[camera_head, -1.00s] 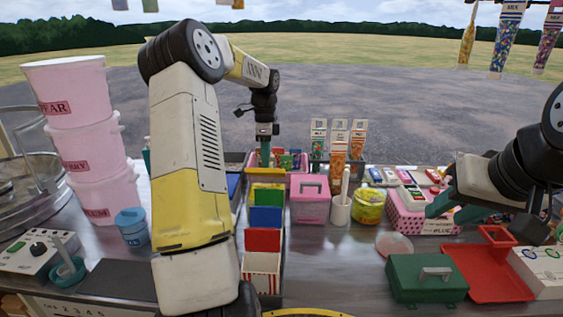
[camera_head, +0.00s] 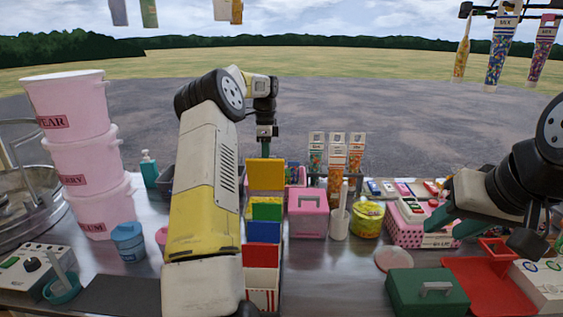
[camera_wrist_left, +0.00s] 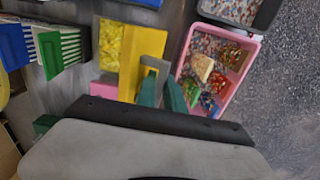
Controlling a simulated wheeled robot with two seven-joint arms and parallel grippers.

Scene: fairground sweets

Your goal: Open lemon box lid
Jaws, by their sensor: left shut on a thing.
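The yellow lid (camera_head: 266,174) of the lemon box stands raised at the far end of a row of coloured boxes in the head view. In the left wrist view the yellow lid (camera_wrist_left: 146,45) stands beside the box's yellow contents (camera_wrist_left: 110,42), which are exposed. My right gripper (camera_head: 458,214) is open and empty above the pink dotted box on the right.
Green (camera_head: 267,212), blue (camera_head: 263,232) and red (camera_head: 261,255) panels stand nearer in the row. A pink tray of sweets (camera_wrist_left: 252,62) lies beside my left gripper.

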